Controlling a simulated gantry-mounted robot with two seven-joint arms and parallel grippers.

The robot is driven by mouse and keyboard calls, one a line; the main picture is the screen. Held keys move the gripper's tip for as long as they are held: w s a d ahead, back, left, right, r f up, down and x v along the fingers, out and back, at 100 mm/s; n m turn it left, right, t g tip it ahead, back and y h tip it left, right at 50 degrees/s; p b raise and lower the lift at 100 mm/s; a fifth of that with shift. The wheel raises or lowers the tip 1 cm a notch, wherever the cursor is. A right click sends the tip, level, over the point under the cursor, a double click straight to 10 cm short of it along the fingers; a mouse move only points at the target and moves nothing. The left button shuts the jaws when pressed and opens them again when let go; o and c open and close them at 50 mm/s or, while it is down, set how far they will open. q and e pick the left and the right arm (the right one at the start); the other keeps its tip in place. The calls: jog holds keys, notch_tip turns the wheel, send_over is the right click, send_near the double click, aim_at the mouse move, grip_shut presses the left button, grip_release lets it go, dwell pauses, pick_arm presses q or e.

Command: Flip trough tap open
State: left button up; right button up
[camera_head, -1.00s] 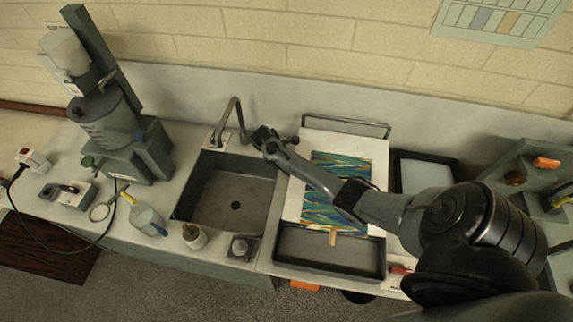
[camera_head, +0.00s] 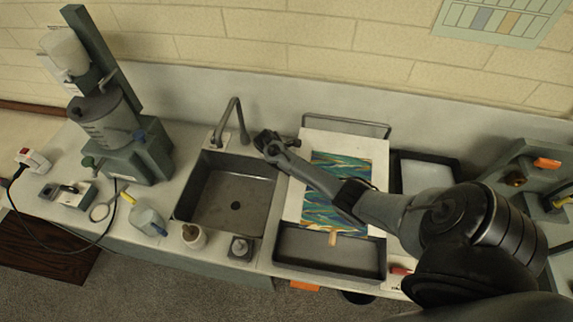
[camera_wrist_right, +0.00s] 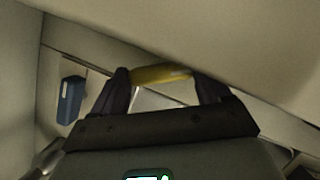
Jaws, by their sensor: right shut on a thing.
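The grey swan-neck tap (camera_head: 233,115) stands at the back of the sink (camera_head: 228,195), its spout over the basin. My right gripper (camera_head: 263,138) is at the sink's back right corner, right of the spout. In the right wrist view, my gripper (camera_wrist_right: 163,78) is shut on a yellow bar (camera_wrist_right: 160,74), whose ends reach the two dark fingers. The bar looks like a lever; its joint to the tap is hidden. A blue block-shaped piece (camera_wrist_right: 71,99) is to the left in that view. My left gripper is not in view.
A board with a marbled sheet (camera_head: 336,170) and a dark tray (camera_head: 325,254) lie right of the sink, under my right forearm. A grey machine with a tank (camera_head: 108,122) stands at left.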

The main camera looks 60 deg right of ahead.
jog(key=shift+r+m, duration=0.1)
jog(key=shift+m, duration=0.2)
jog(key=shift+w+m+g+y+p, duration=0.1)
jog(key=shift+m+g+y+p, duration=0.2)
jog(key=shift+m+p, duration=0.45)
jog(key=m+y, duration=0.1)
jog(key=m, duration=0.2)
jog(key=shift+d+g, duration=0.1)
jog(key=shift+g, duration=0.2)
jog(key=shift+m, duration=0.65)
jog(key=o, duration=0.8)
